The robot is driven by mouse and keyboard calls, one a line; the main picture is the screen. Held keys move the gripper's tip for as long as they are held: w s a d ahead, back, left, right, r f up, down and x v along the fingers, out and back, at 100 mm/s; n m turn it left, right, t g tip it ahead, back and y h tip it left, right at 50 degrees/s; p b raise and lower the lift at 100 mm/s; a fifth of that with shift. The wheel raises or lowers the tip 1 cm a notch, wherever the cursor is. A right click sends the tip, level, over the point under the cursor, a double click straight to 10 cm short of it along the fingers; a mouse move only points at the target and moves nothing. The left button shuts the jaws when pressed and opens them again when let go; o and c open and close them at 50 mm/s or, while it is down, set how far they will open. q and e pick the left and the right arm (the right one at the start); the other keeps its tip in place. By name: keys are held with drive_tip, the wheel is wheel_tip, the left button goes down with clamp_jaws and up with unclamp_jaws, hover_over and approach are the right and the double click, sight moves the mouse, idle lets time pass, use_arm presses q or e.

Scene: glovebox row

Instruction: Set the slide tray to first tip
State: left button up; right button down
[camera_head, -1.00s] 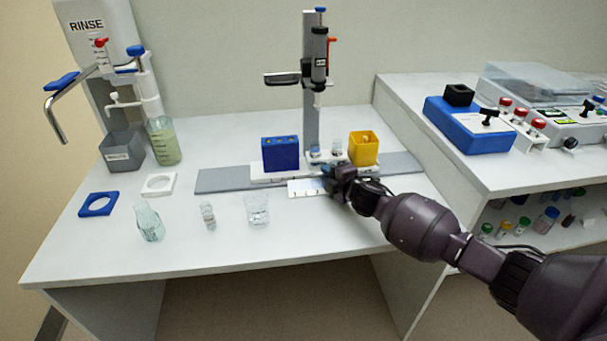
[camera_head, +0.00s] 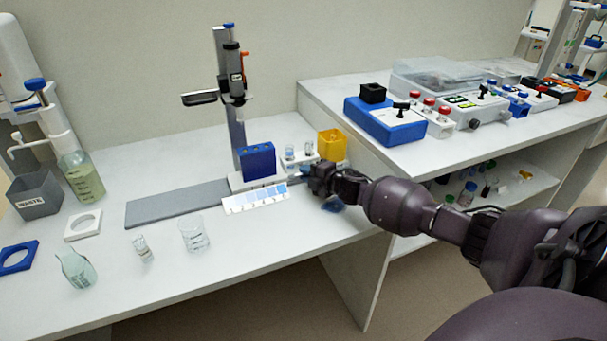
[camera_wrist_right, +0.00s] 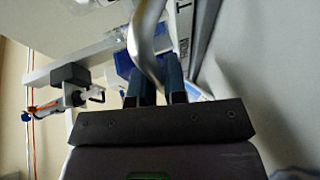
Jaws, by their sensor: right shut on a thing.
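The white slide tray (camera_head: 237,184) sits on the long grey rail (camera_head: 165,206) and carries a blue block (camera_head: 257,162), small clear vials and a yellow cup (camera_head: 332,146). A numbered pale scale strip (camera_head: 262,197) lies along the front. A pipette (camera_head: 233,66) hangs on an upright stand behind the tray, nearly above the blue block's left edge. My right gripper (camera_head: 322,180) is at the tray's right end and hides that part. In the right wrist view its fingers (camera_wrist_right: 158,86) are shut around a shiny curved metal handle (camera_wrist_right: 146,45). My left gripper is out of view.
The higher bench at right holds a blue box (camera_head: 385,120). The rail's left stretch is clear.

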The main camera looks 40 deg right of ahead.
drive_tip(key=shift+d, duration=0.2)
drive_tip(key=c, duration=1.2)
unclamp_jaws()
drive_tip(key=shift+s+d, duration=0.15)
drive_tip(key=shift+s+r, duration=0.2)
drive_tip(key=shift+s, duration=0.25)
drive_tip(key=p+v, duration=0.1)
drive_tip(key=v, duration=0.4)
drive_tip(key=shift+s+p, duration=0.1)
drive_tip(key=shift+p, duration=0.3)
drive_tip(key=shift+s+r, duration=0.1)
drive_tip(key=shift+s, duration=0.5)
